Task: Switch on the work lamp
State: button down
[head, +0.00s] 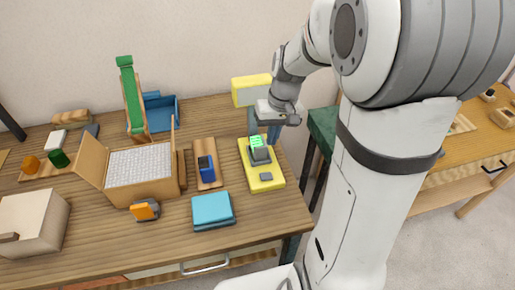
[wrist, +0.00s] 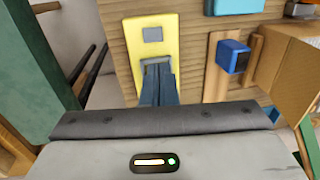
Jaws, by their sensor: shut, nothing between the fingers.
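A yellow panel (head: 265,178) lies on the right part of the table, with a small grey square (head: 266,177) at its near end. I cannot tell if this is the work lamp's switch. A yellow box (head: 251,89) stands behind, perhaps the lamp. My gripper (head: 257,128) is above the panel's far end. In the wrist view its fingers (wrist: 157,68) are together and empty, over a grey frame on the yellow panel (wrist: 135,40). Contact is unclear.
A wooden board with a blue block (head: 206,168) lies left of the panel. A cardboard box (head: 176,180) stands farther left. A light-blue block (head: 211,208) lies in front. A green stand (head: 322,130) is close on the right.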

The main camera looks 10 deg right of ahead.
aim_at(262, 176)
dwell(0.3)
jog(key=f, duration=0.4)
jog(key=a+f+p, duration=0.1)
jog(key=f, duration=0.4)
jog(key=a+f, duration=0.1)
jog(key=f, duration=0.3)
jog(key=shift+f+p, duration=0.2)
jog(key=shift+p, duration=0.1)
jog(key=shift+f, duration=0.25)
jog(key=shift+a, duration=0.1)
jog(key=shift+f+b, duration=0.25)
jog(key=shift+b, duration=0.15)
jog(key=shift+r, duration=0.1)
